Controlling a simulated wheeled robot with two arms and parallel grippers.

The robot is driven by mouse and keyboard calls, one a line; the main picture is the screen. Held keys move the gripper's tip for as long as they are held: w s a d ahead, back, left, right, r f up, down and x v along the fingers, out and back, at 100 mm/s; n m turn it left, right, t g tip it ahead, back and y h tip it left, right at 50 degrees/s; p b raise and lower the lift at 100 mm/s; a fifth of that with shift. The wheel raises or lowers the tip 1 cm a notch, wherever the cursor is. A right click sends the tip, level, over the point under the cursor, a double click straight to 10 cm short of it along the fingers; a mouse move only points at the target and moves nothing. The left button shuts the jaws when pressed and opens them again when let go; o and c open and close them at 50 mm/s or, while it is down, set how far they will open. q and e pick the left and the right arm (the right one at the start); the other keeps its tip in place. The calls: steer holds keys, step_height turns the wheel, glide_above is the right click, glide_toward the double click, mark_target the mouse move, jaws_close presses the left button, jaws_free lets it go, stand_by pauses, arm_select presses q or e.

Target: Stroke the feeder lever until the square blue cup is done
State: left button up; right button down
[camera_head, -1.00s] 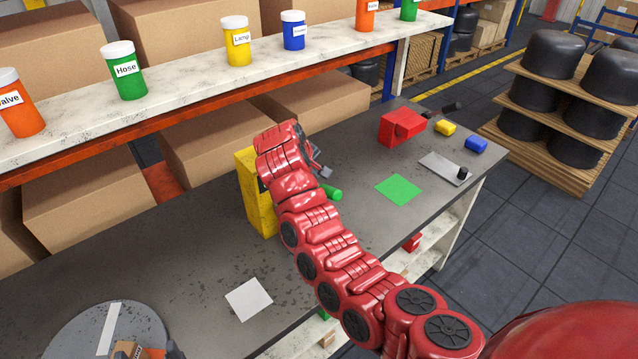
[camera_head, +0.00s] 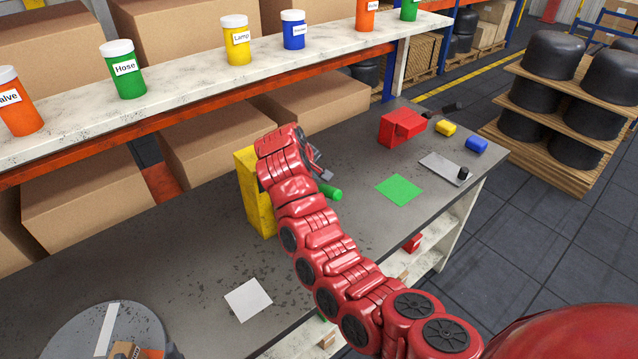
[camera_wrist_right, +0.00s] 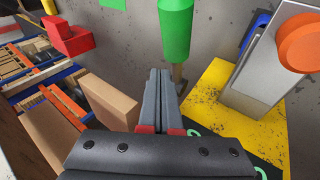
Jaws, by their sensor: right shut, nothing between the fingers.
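The yellow feeder box (camera_head: 256,205) stands on the grey bench, partly hidden by my right arm. The green lever handle (camera_head: 331,192) sticks out to the right of my wrist. In the right wrist view the green handle (camera_wrist_right: 176,30) is on a thin rod, just beyond and right of my fingertips. My right gripper (camera_wrist_right: 160,74) is shut and empty beside it; I cannot tell if they touch. A small blue piece (camera_head: 476,145) lies at the bench's far right; I cannot tell if it is the square cup. My left gripper is not in view.
A red block-shaped device (camera_head: 400,127), a yellow piece (camera_head: 445,128), a grey plate (camera_head: 442,168) and a green square (camera_head: 399,189) are on the right of the bench. A white square (camera_head: 248,299) and round disc (camera_head: 70,335) are nearer. Labelled jars line the shelf (camera_head: 180,92).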

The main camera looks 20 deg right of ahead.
mark_target(320, 187)
steer(key=shift+s+d+f+b, duration=0.1)
steer(key=shift+s+f+b, duration=0.2)
steer(key=shift+f, duration=0.6)
steer(key=shift+s+d+f+b, duration=0.1)
steer(key=shift+s+f+b, duration=0.2)
steer(key=shift+f, duration=0.6)
stand_by(1.9)
steer(key=shift+r, duration=0.15)
steer(key=shift+w+a+r, duration=0.1)
steer(key=shift+w+r, duration=0.15)
steer(key=shift+r, duration=0.45)
steer(key=shift+w+a+r, duration=0.1)
steer(key=shift+w+r, duration=0.15)
steer(key=shift+r, duration=0.5)
steer(key=shift+w+a+r, duration=0.1)
steer(key=shift+w+r, duration=0.15)
steer(key=shift+r, duration=0.45)
steer(key=shift+w+r+b, duration=0.3)
steer(key=shift+r, duration=0.5)
steer(key=r, duration=0.2)
steer(key=w+r, duration=0.1)
steer(key=shift+a, duration=0.25)
